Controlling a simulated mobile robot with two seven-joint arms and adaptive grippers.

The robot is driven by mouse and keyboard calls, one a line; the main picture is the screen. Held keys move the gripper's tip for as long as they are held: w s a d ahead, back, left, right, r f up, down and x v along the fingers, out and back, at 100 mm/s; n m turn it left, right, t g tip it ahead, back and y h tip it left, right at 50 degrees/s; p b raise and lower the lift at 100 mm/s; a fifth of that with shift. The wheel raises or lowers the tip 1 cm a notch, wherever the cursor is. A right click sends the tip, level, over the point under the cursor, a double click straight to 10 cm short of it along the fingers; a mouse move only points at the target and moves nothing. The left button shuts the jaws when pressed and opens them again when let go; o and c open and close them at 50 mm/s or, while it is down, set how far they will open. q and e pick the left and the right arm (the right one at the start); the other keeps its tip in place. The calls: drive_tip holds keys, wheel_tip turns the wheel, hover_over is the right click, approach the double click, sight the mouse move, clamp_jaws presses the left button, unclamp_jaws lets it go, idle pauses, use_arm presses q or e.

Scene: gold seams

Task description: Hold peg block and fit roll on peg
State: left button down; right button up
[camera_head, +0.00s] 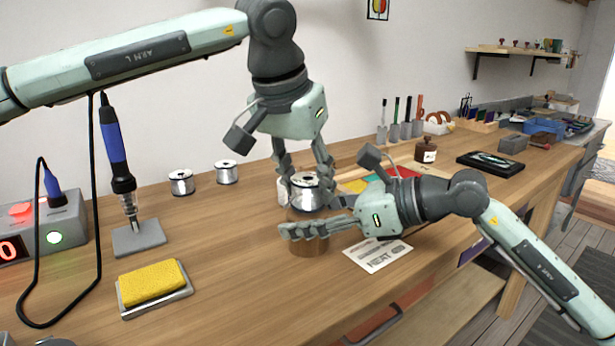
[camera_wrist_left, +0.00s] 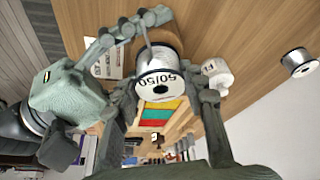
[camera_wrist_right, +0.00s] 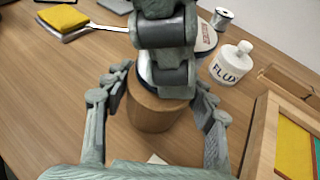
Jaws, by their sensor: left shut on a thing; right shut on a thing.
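My left gripper (camera_head: 306,178) is shut on a silver solder roll (camera_head: 307,196), its fingers on either side of it. The roll is directly above the round wooden peg block (camera_head: 309,246). Its white label faces the left wrist view (camera_wrist_left: 158,84). My right gripper (camera_head: 318,230) is shut on the peg block, its fingers on both sides in the right wrist view (camera_wrist_right: 158,112). The block stands on the table. The left fingers and the roll cover the peg, so I cannot tell whether the roll is around it.
A white flux bottle (camera_wrist_right: 232,62) stands close behind the roll. Two more solder rolls (camera_head: 182,182) (camera_head: 227,172) stand at the back. A yellow sponge (camera_head: 152,283) and a soldering iron (camera_head: 116,155) are at left. A printed card (camera_head: 378,256) lies beside the block.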

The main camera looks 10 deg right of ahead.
use_arm(q)
drive_tip(key=shift+f, duration=0.6)
idle(0.9)
drive_tip(key=shift+c, duration=1.6)
unclamp_jaws()
drive_tip(key=shift+r, duration=3.5)
use_arm(e)
drive_tip(key=o, duration=1.4)
drive_tip(key=shift+s+d, duration=0.1)
